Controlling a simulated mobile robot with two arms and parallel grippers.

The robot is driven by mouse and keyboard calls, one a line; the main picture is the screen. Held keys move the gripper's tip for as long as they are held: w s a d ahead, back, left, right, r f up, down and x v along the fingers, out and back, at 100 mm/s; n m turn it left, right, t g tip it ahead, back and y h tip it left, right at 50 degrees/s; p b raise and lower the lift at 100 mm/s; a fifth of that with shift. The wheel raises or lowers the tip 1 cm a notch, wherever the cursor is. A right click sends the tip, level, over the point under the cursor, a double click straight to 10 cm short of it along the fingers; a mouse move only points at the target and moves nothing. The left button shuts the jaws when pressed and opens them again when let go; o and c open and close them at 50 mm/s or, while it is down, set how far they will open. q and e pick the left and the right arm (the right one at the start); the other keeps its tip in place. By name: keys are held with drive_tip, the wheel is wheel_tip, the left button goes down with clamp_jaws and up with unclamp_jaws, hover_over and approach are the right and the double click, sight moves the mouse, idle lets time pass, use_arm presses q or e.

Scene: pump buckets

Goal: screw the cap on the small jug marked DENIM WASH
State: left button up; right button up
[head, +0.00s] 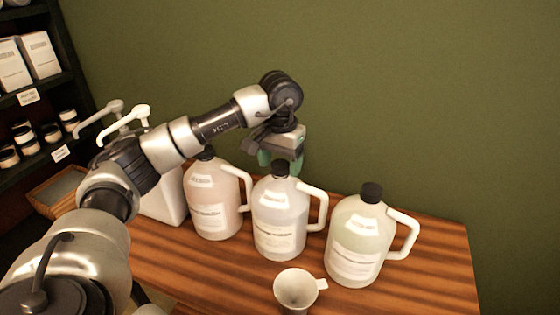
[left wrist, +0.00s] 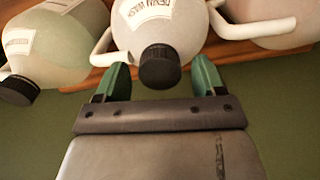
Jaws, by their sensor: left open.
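The middle jug (head: 281,215) is pale with a white handle and a black cap (head: 280,169) on its neck. In the left wrist view, the DENIM WASH label (left wrist: 150,10) shows upside down on this jug (left wrist: 178,38), with its cap (left wrist: 160,66) in front. My left gripper (head: 280,158) is open above and behind the jug's top. In the left wrist view, the fingertips of the left gripper (left wrist: 160,72) stand on either side of the cap, with gaps showing. I cannot tell how tightly the cap sits. My right gripper is not in view.
A pinkish jug (head: 212,205) and a greenish jug (head: 357,240), both capped, flank it closely on the wooden table (head: 430,270). A white funnel (head: 296,288) stands in front. White pump containers (head: 165,200) are at left, beside shelves (head: 60,85). A green wall (head: 420,90) is behind.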

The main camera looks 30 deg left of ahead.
use_arm(q)
drive_tip(key=n, duration=0.3)
drive_tip(key=shift+n, duration=0.3)
drive_tip(key=n, duration=0.4)
drive_tip(key=shift+n+p, duration=0.3)
drive_tip(key=shift+p, duration=0.1)
drive_tip(key=n, duration=0.6)
drive_tip(key=shift+n+p, duration=0.3)
drive_tip(key=c, duration=1)
